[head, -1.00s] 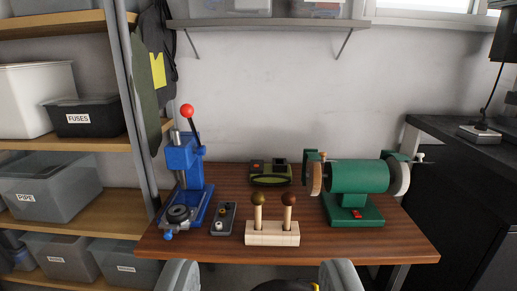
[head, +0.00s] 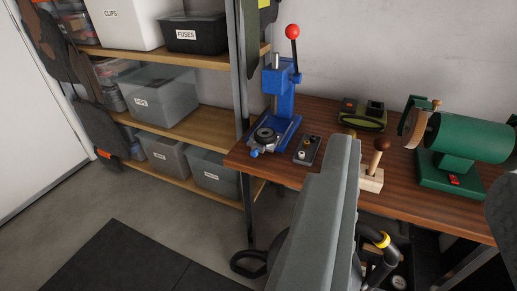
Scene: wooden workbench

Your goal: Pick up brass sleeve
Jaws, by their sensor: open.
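My gripper (head: 426,160) is open, with one large grey finger near the middle of the view and the other cut off at the right edge. No object shows held between the fingers. In the picture the tray is left of the near finger.
A blue press (head: 284,100) with a red-knobbed lever stands left of the tray. A green grinder (head: 462,140) stands right, a green-black item (head: 362,116) behind. Shelves (head: 205,130) with bins flank the bench.

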